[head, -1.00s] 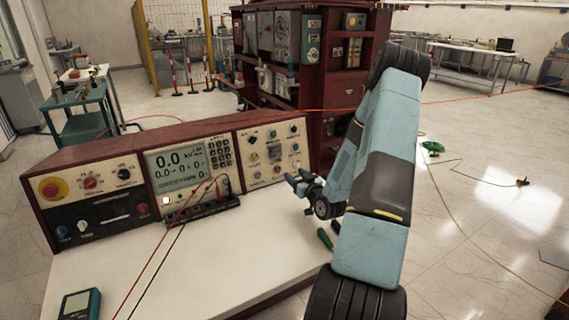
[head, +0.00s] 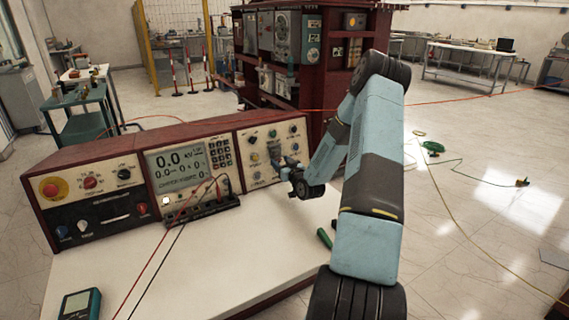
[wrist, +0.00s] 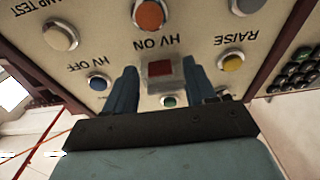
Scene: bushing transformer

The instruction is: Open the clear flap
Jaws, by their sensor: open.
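The clear flap (wrist: 162,72) shows in the wrist view as a small greyish square cover with a red square behind it, on the cream right-hand panel of the console. I cannot make out its hinge side; it looks closed. My gripper (wrist: 160,88) is open, its two blue fingers on either side of the flap in that view. I cannot tell whether they touch it. In the head view my gripper (head: 284,167) is close in front of the right panel, and the flap (head: 274,151) is partly hidden behind it.
Round buttons surround the flap, including an orange-red one (wrist: 149,14), a blue one (wrist: 97,82) and a yellow one (wrist: 232,62). The white tabletop (head: 235,260) holds a green-handled tool (head: 324,238), a meter (head: 80,304) and red and black leads.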

